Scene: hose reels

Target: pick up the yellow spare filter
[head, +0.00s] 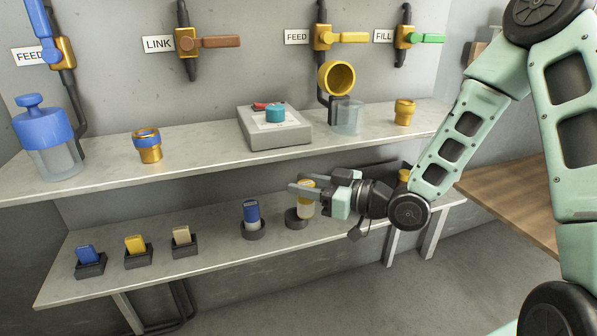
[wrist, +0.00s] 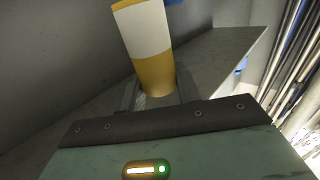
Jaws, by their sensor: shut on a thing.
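The yellow spare filter (head: 306,208) is an upright cylinder with yellow ends and a white middle, at the right part of the lower shelf. My gripper (head: 304,190) reaches in from the right and is shut on it. The wrist view shows the filter (wrist: 149,38) standing between the fingers (wrist: 157,92), with its white band and lower yellow end in sight. A dark round holder (head: 295,219) is at the filter's foot, slightly to its left. I cannot tell whether the filter's bottom is still inside it.
A blue filter (head: 251,212) stands in a round holder to the left. Blue, yellow and beige blocks (head: 135,244) sit in black holders farther left. The upper shelf (head: 200,152) is close above my gripper and carries a grey box (head: 274,136) and a clear cup (head: 347,117).

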